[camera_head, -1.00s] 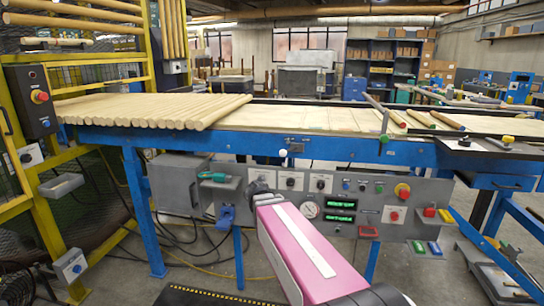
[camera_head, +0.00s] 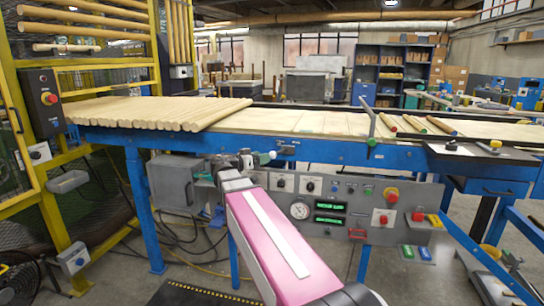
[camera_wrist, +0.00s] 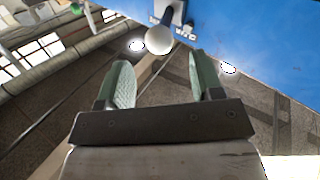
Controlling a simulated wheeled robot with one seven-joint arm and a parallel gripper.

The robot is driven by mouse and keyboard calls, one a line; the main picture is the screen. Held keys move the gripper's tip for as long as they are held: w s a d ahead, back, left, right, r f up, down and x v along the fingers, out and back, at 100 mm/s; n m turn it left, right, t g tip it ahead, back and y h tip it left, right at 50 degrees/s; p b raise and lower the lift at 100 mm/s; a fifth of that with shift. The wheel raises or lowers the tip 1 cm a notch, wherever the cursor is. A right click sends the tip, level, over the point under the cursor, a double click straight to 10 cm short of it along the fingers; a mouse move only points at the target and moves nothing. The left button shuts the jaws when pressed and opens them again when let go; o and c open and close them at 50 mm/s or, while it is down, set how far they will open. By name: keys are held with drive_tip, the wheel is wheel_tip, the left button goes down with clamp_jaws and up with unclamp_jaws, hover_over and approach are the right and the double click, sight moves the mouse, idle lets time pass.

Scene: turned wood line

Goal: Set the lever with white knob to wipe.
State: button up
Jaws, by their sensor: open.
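The white knob (camera_head: 272,155) of the lever sits at the front of the blue conveyor rail, just past my fingertips. In the wrist view the round white knob (camera_wrist: 159,40) is ahead of the gap between the fingers, with its grey mount behind it on the blue rail. My gripper (camera_head: 262,159) is open, with pale green pads. In the wrist view its fingers (camera_wrist: 160,72) are apart with nothing between them. The knob appears beyond the fingertips, not gripped. I cannot read any position label for the lever.
A lever with a green knob (camera_head: 371,142) stands further right on the rail. Below is a grey control panel (camera_head: 340,187) with dials, buttons and a gauge. Wooden rods (camera_head: 160,110) lie on the conveyor. A yellow guard frame (camera_head: 40,180) stands at left.

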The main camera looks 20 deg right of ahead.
sight(273, 154)
drive_tip(key=shift+x, duration=3.15)
clamp_jaws()
